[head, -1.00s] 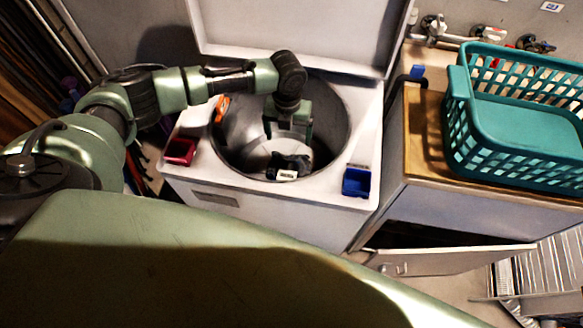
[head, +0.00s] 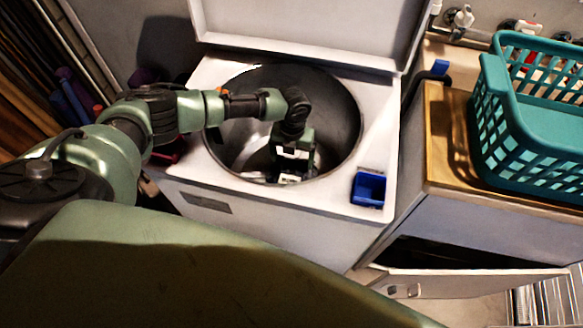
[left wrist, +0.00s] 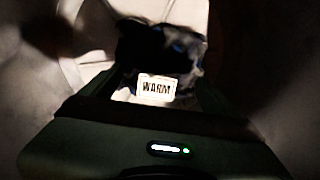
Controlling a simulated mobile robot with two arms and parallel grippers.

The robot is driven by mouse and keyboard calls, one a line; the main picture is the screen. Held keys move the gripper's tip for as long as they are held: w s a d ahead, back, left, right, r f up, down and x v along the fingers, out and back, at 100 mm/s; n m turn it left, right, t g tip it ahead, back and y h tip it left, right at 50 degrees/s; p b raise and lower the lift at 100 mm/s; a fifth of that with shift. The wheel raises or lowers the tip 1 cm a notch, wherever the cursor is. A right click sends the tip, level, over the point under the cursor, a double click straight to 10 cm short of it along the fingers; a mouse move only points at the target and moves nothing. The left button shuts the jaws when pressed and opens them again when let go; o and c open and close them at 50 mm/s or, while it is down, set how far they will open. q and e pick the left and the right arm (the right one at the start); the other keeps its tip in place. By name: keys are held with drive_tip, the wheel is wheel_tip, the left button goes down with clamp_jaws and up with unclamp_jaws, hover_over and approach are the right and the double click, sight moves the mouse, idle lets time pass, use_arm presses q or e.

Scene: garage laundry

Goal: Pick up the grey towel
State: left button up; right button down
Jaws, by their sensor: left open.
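A dark crumpled cloth bundle (left wrist: 160,48) with a white "WARM" label (left wrist: 157,88) lies in the washer drum. The dim light does not let me tell its true colour, so I cannot be sure it is the grey towel. In the head view the label (head: 290,178) shows low in the drum, and my gripper hides most of the bundle. My left gripper (head: 292,165) is down inside the drum, open, directly over the bundle. Whether the fingers touch the cloth I cannot tell. My right gripper is not in view.
The round drum rim (head: 352,135) surrounds my left wrist, and the raised lid (head: 310,28) stands behind. A blue container (head: 368,188) sits on the washer's front right corner. A teal basket (head: 505,120) stands on the wooden-topped cabinet (head: 447,150), whose door (head: 470,282) hangs open.

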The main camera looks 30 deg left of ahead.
use_arm(q)
wheel_tip(320, 180, down, 2)
drive_tip(key=shift+f, duration=0.15)
clamp_jaws()
idle(0.4)
